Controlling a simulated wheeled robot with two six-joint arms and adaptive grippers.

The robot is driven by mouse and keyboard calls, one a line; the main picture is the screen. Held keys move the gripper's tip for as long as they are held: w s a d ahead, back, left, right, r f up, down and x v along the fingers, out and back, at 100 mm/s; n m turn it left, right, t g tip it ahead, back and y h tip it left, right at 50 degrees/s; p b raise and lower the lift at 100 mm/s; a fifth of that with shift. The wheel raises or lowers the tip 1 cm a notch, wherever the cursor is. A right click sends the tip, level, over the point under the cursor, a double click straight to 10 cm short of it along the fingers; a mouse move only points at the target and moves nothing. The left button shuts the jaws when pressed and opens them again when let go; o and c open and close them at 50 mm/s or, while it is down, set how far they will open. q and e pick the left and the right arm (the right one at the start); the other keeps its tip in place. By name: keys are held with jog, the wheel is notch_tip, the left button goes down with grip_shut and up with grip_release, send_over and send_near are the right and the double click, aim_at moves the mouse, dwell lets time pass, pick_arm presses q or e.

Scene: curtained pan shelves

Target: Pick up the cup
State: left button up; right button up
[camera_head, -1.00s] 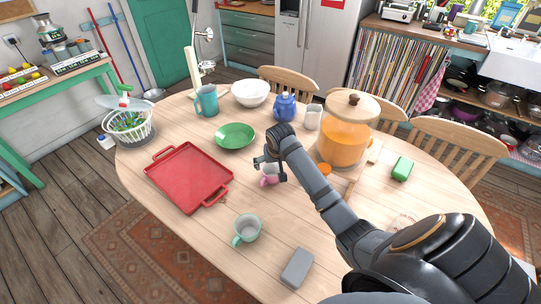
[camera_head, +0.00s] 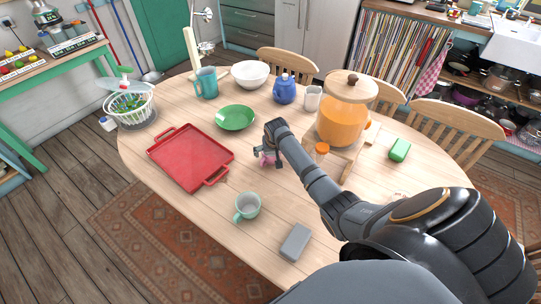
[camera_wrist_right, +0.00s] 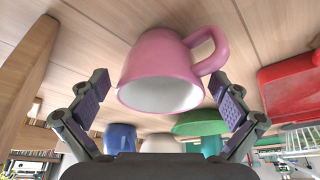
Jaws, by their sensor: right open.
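A pink cup (camera_wrist_right: 165,62) with a pale inside fills the middle of the right wrist view, its handle to the right. In the head view only a small part of the pink cup (camera_head: 267,160) shows on the table behind my right gripper (camera_head: 269,156). My right gripper is open, one finger on each side of the cup in the wrist view. A gap shows beside each finger, and I see no firm contact. A mint-green cup (camera_head: 247,207) stands on the table nearer the front edge. My left gripper is not in view.
A red tray (camera_head: 190,157) lies left of the gripper and a green plate (camera_head: 236,118) behind it. An orange-filled jar (camera_head: 344,118) on a wooden board stands to the right. A grey block (camera_head: 296,242) lies near the front edge.

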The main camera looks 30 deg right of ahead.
jog(key=shift+w+f, duration=0.15)
jog(key=shift+f, duration=0.05)
jog(key=shift+r, duration=0.1)
jog(key=shift+c, duration=1.1)
jog(key=c, duration=1.1)
